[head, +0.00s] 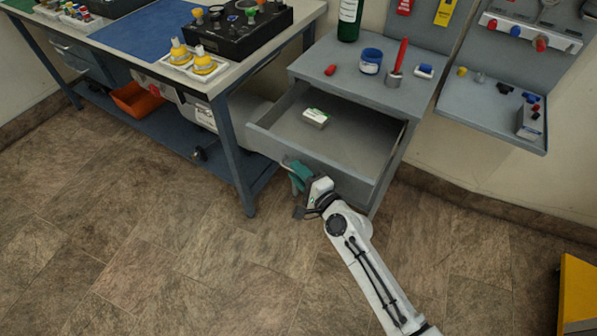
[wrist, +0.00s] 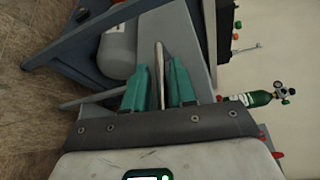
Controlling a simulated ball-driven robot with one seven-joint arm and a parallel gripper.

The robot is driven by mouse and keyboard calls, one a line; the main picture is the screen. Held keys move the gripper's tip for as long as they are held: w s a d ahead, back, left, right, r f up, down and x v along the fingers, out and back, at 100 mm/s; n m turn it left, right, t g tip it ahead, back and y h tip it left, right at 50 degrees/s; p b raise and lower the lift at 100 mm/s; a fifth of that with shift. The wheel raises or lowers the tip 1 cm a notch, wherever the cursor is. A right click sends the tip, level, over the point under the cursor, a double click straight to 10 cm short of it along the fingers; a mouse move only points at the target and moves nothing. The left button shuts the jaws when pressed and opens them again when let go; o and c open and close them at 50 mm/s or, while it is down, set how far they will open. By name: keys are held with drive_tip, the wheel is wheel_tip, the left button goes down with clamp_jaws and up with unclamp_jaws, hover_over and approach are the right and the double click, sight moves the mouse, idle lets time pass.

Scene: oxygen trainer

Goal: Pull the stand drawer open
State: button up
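The stand drawer (head: 335,150) is pulled well out from the grey stand (head: 345,72), with its inside exposed. In the wrist view, the fingers of my gripper (wrist: 158,85) lie close on both sides of a thin pale bar (wrist: 159,65), which appears to be the drawer handle. The fingers hide part of the handle in the head view.
A workbench (head: 225,75) with a blue mat stands close on the left, its leg (head: 232,155) near the drawer. A bottle, a blue-rimmed jar (head: 371,62) and a red tool stand on the stand top. A yellow object (head: 578,290) is at lower right. The floor in front is clear.

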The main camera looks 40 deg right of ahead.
drive_tip(key=shift+o, duration=0.9)
drive_tip(key=s+r+b, duration=0.1)
drive_tip(key=s, duration=0.9)
drive_tip(key=shift+s+a, duration=0.2)
drive_tip(key=shift+s, duration=0.15)
drive_tip(key=s+a+f+n+g+y+p, duration=0.1)
drive_tip(key=s+a+n+g+y+p, duration=0.2)
drive_tip(key=n, duration=0.4)
drive_tip(key=s+a+n+g+y, duration=0.2)
drive_tip(key=s+a+n+g, duration=0.1)
drive_tip(key=a+n+g, duration=0.3)
drive_tip(key=s+d+r+n+g+h+p, duration=0.1)
drive_tip(key=s+d+n+g+h, duration=0.1)
drive_tip(key=s, duration=0.4)
drive_tip(key=s+d+r+n+g+h+p, duration=0.1)
drive_tip(key=s+d+n+g+h, duration=0.1)
drive_tip(key=s+d+n+g, duration=0.2)
drive_tip(key=s+n+g, duration=0.1)
drive_tip(key=s, duration=0.2)
drive_tip(key=shift+r+h, duration=0.25)
drive_tip(key=shift+h, duration=0.05)
